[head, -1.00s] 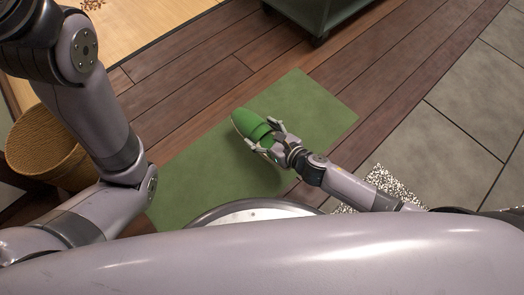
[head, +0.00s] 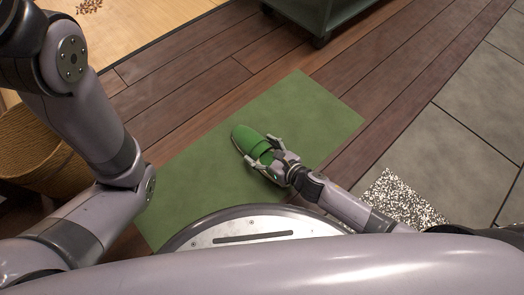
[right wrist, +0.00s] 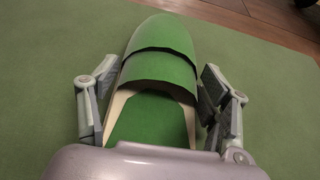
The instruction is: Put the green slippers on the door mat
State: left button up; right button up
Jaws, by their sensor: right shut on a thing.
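A green slipper (head: 250,140) with a pale sole edge is held in my right gripper (head: 264,153), over the green door mat (head: 310,105). In the right wrist view the slipper (right wrist: 160,62) points away from me between the two fingers of the gripper (right wrist: 152,95). The mat (right wrist: 40,70) fills most of the background there. I cannot tell whether the slipper touches the mat. Only one slipper shows. My left arm is at the left of the head view, but its gripper is outside the picture.
A woven basket (head: 35,150) stands at the left behind my left arm. A dark green wheeled cabinet (head: 325,15) is at the top. Wooden floor (head: 190,85) surrounds the mat. Grey tiles (head: 445,135) and a speckled patch (head: 398,200) lie at the right.

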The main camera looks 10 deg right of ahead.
jog(key=shift+f, duration=0.25)
jog(key=o, duration=1.2)
jog(key=shift+o, duration=0.2)
jog(key=shift+r, duration=0.15)
jog(key=shift+s+r, duration=0.1)
jog(key=shift+r, duration=0.15)
jog(key=p+v, duration=0.5)
jog(key=v, duration=0.6)
jog(key=shift+f, duration=0.15)
jog(key=shift+s+d, duration=0.3)
